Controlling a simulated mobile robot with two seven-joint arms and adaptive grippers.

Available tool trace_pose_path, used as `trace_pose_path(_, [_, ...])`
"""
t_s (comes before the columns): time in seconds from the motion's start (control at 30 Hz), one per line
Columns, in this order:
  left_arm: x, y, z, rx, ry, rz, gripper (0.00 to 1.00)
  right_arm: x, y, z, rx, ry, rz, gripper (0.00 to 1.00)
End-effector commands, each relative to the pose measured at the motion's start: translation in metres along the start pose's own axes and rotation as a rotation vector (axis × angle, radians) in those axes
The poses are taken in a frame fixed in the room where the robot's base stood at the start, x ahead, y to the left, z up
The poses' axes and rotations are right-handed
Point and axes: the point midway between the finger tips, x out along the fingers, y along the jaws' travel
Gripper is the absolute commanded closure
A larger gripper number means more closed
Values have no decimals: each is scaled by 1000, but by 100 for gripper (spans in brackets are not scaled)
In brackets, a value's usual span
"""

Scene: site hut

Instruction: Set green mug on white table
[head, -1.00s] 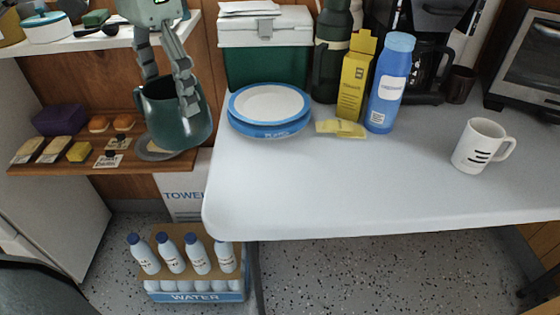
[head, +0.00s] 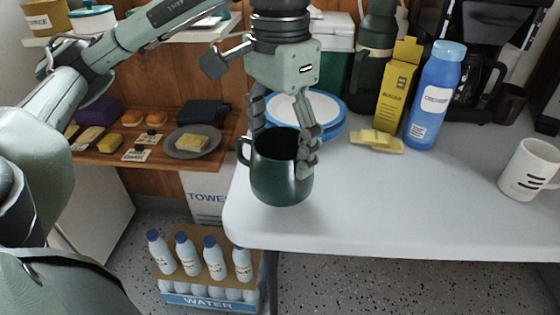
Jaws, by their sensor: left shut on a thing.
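The dark green mug (head: 278,182) is upright in the head view, over the left front part of the white table (head: 400,215). My left gripper (head: 283,140) comes down from above and is shut on the mug's wall, one finger at its rear left and one at its right side. The mug's handle points left. I cannot tell whether the mug's base touches the table top. My right gripper is not in view.
Blue-rimmed plates (head: 330,112) stand close behind the mug. Yellow cloths (head: 376,141), a yellow box (head: 398,85) and a blue bottle (head: 435,95) are farther right. A white mug (head: 528,170) stands at the right. The table's middle front is clear.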

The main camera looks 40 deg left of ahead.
Motion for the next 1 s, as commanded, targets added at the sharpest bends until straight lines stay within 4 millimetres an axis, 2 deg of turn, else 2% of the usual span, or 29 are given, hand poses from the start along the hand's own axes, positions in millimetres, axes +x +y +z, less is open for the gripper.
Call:
trace_pose_path(0.1, [20, -1, 1, -1, -4, 0, 62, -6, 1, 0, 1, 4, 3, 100])
trace_pose_path(0.2, [30, -1, 1, -1, -2, 0, 62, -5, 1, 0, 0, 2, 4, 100])
trace_pose_path(0.47, [31, 0, 0, 0, 1, 0, 62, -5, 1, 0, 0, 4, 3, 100])
trace_pose_path(0.8, [33, 0, 0, 0, 1, 0, 62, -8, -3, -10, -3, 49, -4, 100])
trace_pose_path(0.83, [33, 0, 0, 0, 0, 0, 21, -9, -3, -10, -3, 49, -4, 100])
trace_pose_path(1.0, [33, 0, 0, 0, 0, 0, 3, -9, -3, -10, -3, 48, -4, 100])
